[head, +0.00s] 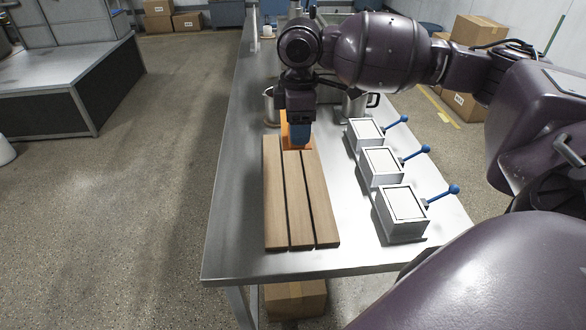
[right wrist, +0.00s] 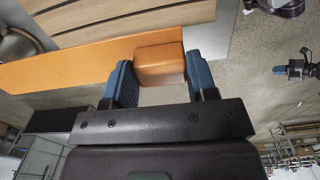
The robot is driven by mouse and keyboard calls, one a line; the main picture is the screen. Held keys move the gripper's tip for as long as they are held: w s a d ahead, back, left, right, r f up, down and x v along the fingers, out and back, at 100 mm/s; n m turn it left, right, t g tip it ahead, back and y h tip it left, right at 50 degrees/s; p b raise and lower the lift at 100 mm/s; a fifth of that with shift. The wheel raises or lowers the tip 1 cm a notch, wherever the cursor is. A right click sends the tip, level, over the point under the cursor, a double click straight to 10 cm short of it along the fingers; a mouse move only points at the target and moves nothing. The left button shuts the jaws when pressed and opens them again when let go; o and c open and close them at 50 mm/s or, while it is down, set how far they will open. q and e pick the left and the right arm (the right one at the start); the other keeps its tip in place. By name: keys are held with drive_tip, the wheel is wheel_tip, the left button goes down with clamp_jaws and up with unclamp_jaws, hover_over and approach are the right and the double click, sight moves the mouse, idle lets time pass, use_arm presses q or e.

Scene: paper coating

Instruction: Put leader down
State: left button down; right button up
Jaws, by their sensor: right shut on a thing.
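The leader appears to be the orange piece (head: 294,143), a long flat orange strip (right wrist: 70,66) with a block-like grip (right wrist: 160,62). My right gripper (head: 300,134) is above the far end of the wooden slats (head: 274,200) in the head view. In the right wrist view its blue fingers (right wrist: 159,82) are shut on the orange block, one on each side. The strip is at the far end of the slats; whether it touches them I cannot tell. The gripper and wrist hide much of it in the head view.
Three grey boxes with blue-knobbed levers (head: 402,203) stand in a row right of the slats. Metal pots (head: 270,104) stand behind the right gripper. The metal table (head: 235,215) is bare left of the slats. Cardboard boxes (head: 294,299) lie on the floor.

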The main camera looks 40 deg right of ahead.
drive_tip(key=shift+w+d+r, duration=0.1)
drive_tip(key=shift+w+d, duration=0.05)
drive_tip(key=shift+d, duration=0.1)
drive_tip(key=shift+f, duration=0.2)
wheel_tip(320, 180, down, 19)
drive_tip(key=b, duration=0.3)
drive_tip(key=shift+f, duration=0.2)
drive_tip(key=o, duration=0.8)
drive_tip(key=shift+o, duration=0.7)
